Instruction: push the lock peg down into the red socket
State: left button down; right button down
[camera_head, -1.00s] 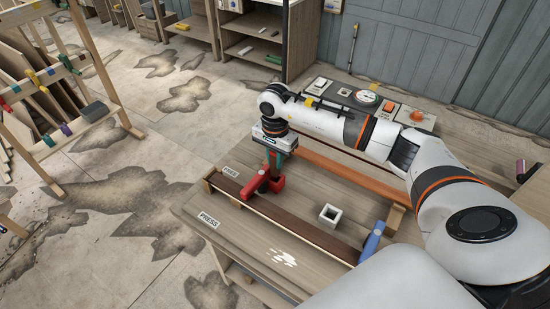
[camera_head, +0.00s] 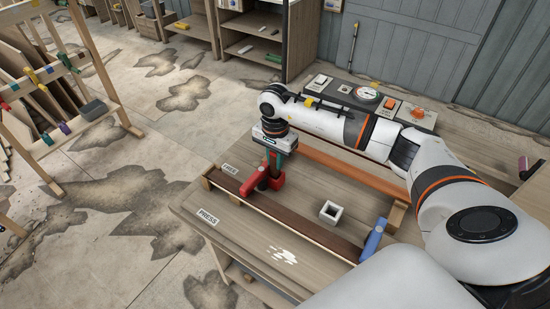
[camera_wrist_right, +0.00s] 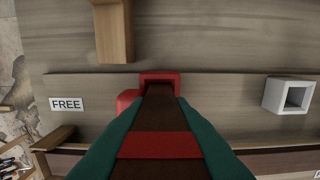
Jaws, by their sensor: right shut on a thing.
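My right gripper (camera_head: 270,160) has teal fingers and is shut on the lock peg. The lock peg (camera_wrist_right: 160,145) is dark brown with a red band, and it lies between the fingers in the right wrist view. The red socket (camera_head: 277,181) is at the left end of a long dark strip on the bench; it also shows in the right wrist view (camera_wrist_right: 160,78). The peg's far end meets the red socket in that view, but how deep it sits is hidden. My left gripper is not in view.
A blue clamp-like piece (camera_head: 373,239) stands at the strip's right end. A white square hollow block (camera_head: 331,211) sits on the bench. FREE (camera_head: 230,168) and PRESS (camera_head: 207,216) labels are near the left edge. A gauge panel (camera_head: 368,97) stands behind my arm.

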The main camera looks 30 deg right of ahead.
jog(key=shift+r, duration=0.5)
jog(key=shift+b, duration=0.6)
dwell(1.6)
jog(key=shift+f+b, duration=0.55)
jog(key=shift+f, duration=0.05)
jog(key=c, duration=1.2)
grip_release()
notch_tip(320, 180, up, 11)
jog(key=b, duration=0.3)
jog(key=shift+r, duration=0.6)
